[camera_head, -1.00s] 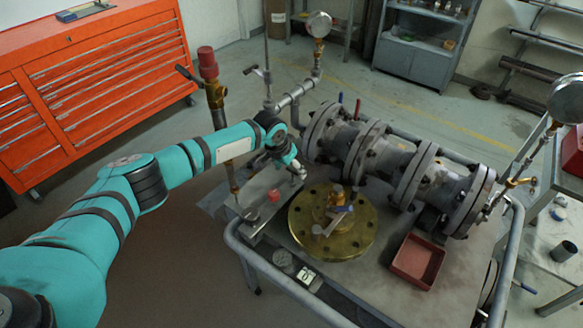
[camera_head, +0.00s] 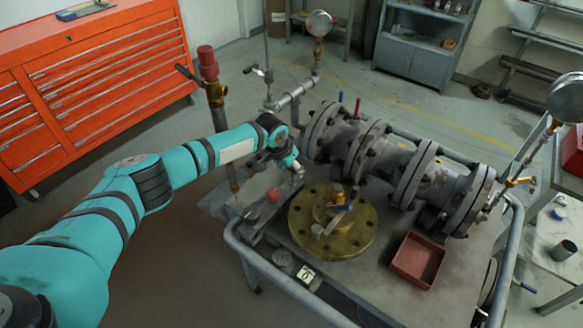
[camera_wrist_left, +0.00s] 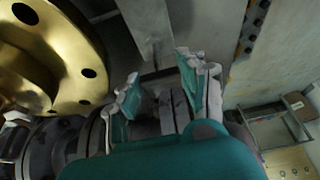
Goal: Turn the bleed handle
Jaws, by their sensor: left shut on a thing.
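In the left wrist view, the two fingers of my left gripper (camera_wrist_left: 160,78) stand either side of a narrow dark piece, which I take to be the bleed handle (camera_wrist_left: 154,72). The gripper is shut on it. The piece is mostly hidden, and in the head view my wrist covers it. My right gripper is not in view.
A red tray (camera_head: 418,260) sits on the cart to the right. A red-capped upright fitting (camera_head: 208,62) stands close behind my forearm. Tubular rails (camera_head: 262,262) edge the cart.

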